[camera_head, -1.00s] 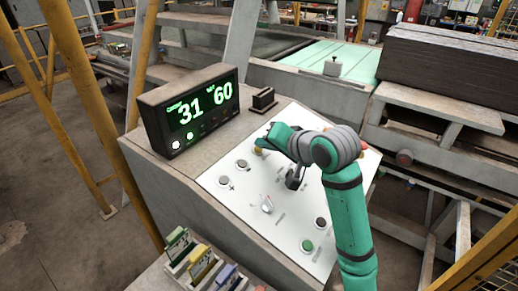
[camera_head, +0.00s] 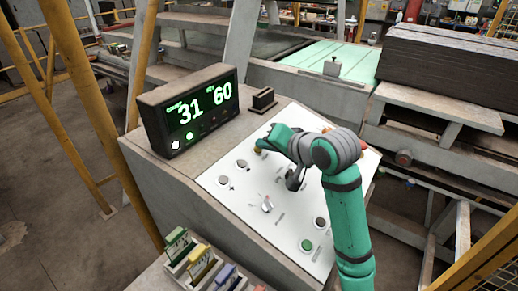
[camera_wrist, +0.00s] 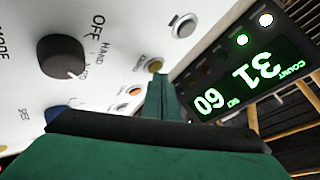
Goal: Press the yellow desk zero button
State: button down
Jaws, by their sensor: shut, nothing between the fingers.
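The yellow button (camera_wrist: 155,66) is a small round cap in a metal ring on the white control panel. In the head view, a yellow spot (camera_head: 258,151) shows at the panel's far edge, just under the tip of my gripper (camera_head: 264,143). In the wrist view, my green gripper (camera_wrist: 161,80) is shut and empty, its tip close beside the yellow button. I cannot tell whether the two touch.
A black rotary knob (camera_wrist: 74,59) marked OFF and HAND, a silver button (camera_wrist: 185,25) and an orange-ringed button (camera_wrist: 135,90) are near my gripper. A green button (camera_head: 306,245) lies at the panel's near end. A dark block (camera_head: 263,98) stands behind the panel.

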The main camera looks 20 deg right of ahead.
jog(key=shift+w+a+f, duration=0.15)
jog(key=shift+a+f, duration=0.25)
jog(key=shift+f, duration=0.2)
jog(key=shift+a, duration=0.15)
jog(key=shift+r, duration=0.1)
jog(key=shift+a+r, duration=0.1)
jog(key=shift+r, duration=0.65)
jog(key=shift+s+r, duration=0.15)
jog(key=shift+r, duration=0.45)
jog(key=shift+s+r, duration=0.15)
jog(key=shift+r, duration=0.4)
jog(key=shift+s+d+r, duration=0.1)
jog(key=shift+d+r, duration=0.15)
jog(key=shift+r, duration=0.35)
jog(key=shift+s+d+r, duration=0.1)
jog(key=shift+d+r, duration=0.1)
jog(key=shift+r, duration=0.35)
jog(key=shift+d, duration=0.1)
